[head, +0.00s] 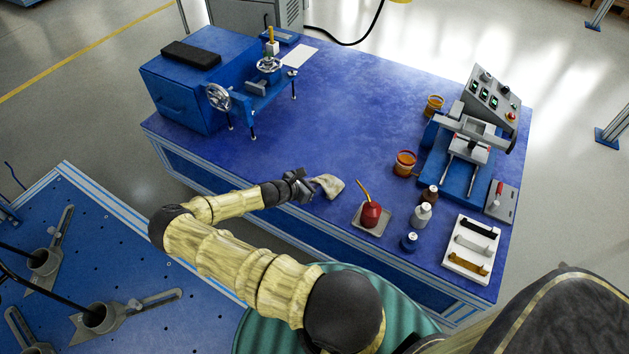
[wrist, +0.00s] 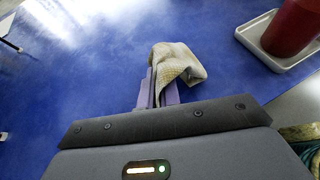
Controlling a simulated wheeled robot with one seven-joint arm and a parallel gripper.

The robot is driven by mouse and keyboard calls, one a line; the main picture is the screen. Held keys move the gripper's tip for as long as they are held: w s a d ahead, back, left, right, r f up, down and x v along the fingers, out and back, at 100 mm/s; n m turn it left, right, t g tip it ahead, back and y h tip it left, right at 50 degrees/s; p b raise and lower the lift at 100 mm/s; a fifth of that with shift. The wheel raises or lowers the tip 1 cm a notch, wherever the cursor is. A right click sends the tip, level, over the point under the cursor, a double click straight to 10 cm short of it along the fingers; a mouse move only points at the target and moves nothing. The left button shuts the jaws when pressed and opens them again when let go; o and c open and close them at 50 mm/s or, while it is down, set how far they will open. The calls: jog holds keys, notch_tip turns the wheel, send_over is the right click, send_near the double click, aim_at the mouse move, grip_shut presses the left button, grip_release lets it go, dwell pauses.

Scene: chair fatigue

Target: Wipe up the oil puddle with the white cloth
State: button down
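The white cloth (head: 329,186) is a crumpled off-white piece near the front edge of the blue workbench. My gripper (head: 311,185) reaches it from the left. In the wrist view the two purple fingers (wrist: 159,88) are close together, with part of the white cloth (wrist: 180,62) pinched between them. The rest of the cloth spreads and droops past the fingertips to the right. Whether the cloth touches the bench top is hard to tell. I cannot make out the oil puddle against the shiny blue surface in either view.
A red oil can (head: 370,215) on a grey tray (head: 357,222) stands right of the cloth, with small bottles (head: 421,215) beyond. A blue machine (head: 205,85) is at the bench's left and a test rig (head: 462,150) at its right. The bench middle (head: 335,115) looks clear.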

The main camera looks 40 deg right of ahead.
jog(key=shift+f, duration=0.65)
jog(key=c, duration=2)
grip_release()
jog(key=shift+s+d, duration=0.1)
jog(key=o, duration=1.4)
jog(key=shift+f+b, duration=1.2)
jog(key=shift+f, duration=0.4)
grip_shut()
